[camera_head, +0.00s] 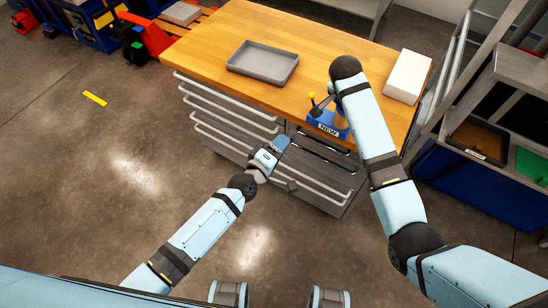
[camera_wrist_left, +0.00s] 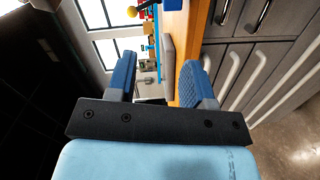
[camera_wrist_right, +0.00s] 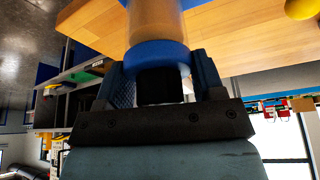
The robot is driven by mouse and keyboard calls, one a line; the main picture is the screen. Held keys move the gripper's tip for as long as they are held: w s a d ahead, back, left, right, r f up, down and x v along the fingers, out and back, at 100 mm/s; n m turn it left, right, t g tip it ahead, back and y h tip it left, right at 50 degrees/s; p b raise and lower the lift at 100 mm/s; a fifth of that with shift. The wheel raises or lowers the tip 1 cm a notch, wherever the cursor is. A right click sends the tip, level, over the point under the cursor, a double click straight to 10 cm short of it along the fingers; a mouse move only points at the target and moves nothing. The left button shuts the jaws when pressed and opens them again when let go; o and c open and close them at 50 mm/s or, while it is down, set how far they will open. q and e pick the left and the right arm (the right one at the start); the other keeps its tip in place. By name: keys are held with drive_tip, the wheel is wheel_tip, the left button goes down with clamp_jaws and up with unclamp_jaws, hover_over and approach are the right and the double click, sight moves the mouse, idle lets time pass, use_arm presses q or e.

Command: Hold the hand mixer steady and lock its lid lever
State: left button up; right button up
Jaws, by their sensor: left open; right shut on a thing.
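The hand mixer (camera_head: 328,123) stands near the front edge of the wooden worktop, with a blue base marked "NEW". Its lid lever ends in a yellow knob (camera_head: 311,96), which points up and left. The yellow knob (camera_wrist_right: 300,8) shows at the upper right there. In the head view my right arm hides that grip. My left gripper (camera_head: 279,145) is open and empty, in front of the drawers, below and left of the mixer.
A grey tray (camera_head: 235,68) lies on the worktop (camera_head: 200,45), left of the mixer. A white block (camera_head: 408,77) lies to the right. Drawers with bar handles (camera_head: 225,128) fill the bench front beside my left gripper. The worktop between tray and mixer is clear.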

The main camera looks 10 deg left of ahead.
use_arm(q)
drive_tip(key=shift+s+a, duration=0.15)
drive_tip(key=shift+s, duration=0.5)
drive_tip(key=shift+w, duration=0.1)
drive_tip(key=m+h, duration=0.3)
drive_tip(key=m, duration=1.4)
approach(310, 98)
drive_tip(key=shift+g, duration=0.3)
drive_tip(key=x, duration=1.2)
drive_tip(key=shift+w+r, duration=0.15)
drive_tip(key=shift+c, duration=0.4)
clamp_jaws()
